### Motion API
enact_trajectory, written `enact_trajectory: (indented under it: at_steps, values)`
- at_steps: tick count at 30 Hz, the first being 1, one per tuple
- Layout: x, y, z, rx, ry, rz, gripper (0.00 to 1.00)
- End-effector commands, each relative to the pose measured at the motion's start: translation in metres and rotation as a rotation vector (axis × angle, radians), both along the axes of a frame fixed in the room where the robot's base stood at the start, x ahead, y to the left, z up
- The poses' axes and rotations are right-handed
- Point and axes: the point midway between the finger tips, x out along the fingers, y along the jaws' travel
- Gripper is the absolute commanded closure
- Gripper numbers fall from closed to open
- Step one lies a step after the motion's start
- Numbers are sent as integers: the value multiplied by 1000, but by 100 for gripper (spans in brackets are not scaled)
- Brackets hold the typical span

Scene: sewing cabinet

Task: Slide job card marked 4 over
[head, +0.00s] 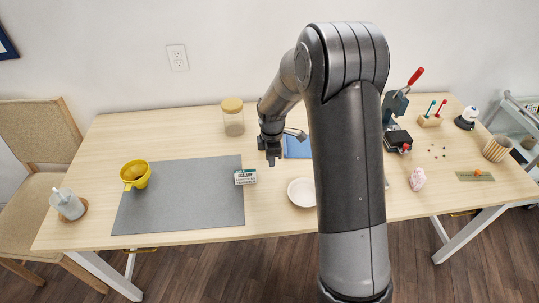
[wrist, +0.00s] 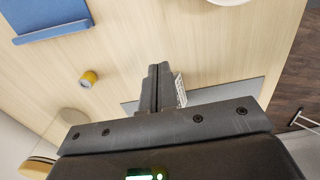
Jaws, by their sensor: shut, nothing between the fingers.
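A small white card with dark green bands and lettering that looks like "SCALLOP" (head: 245,177) lies at the right edge of the grey mat (head: 180,200). I cannot read a 4 on it, so I cannot tell whether it is the job card marked 4. My gripper (head: 272,158) is above the table, right of and behind this card, apart from it. In the wrist view my gripper's fingers (wrist: 158,72) are together with nothing between them. A white printed piece (wrist: 180,90) shows partly behind them there, mostly hidden.
A white bowl (head: 301,192) stands right of the mat, partly behind my arm. A blue flat item (head: 297,147) lies behind my gripper. A lidded jar (head: 233,120) stands at the back; a yellow cup (head: 135,175) is on the left. A small yellow cylinder (wrist: 88,78) shows in the wrist view.

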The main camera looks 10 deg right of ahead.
Motion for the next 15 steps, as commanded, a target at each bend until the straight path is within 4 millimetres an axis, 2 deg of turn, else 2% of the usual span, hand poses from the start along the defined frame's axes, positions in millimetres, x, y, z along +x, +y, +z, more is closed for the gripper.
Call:
enact_trajectory:
  at_steps: [3,8,9,15]
  values:
    - [-1,0,-28,-1,5,0,100]
    - [-1,1,-61,-1,3,-2,100]
    - [0,11,-57,0,-1,3,100]
    - [0,33,-56,0,0,0,100]
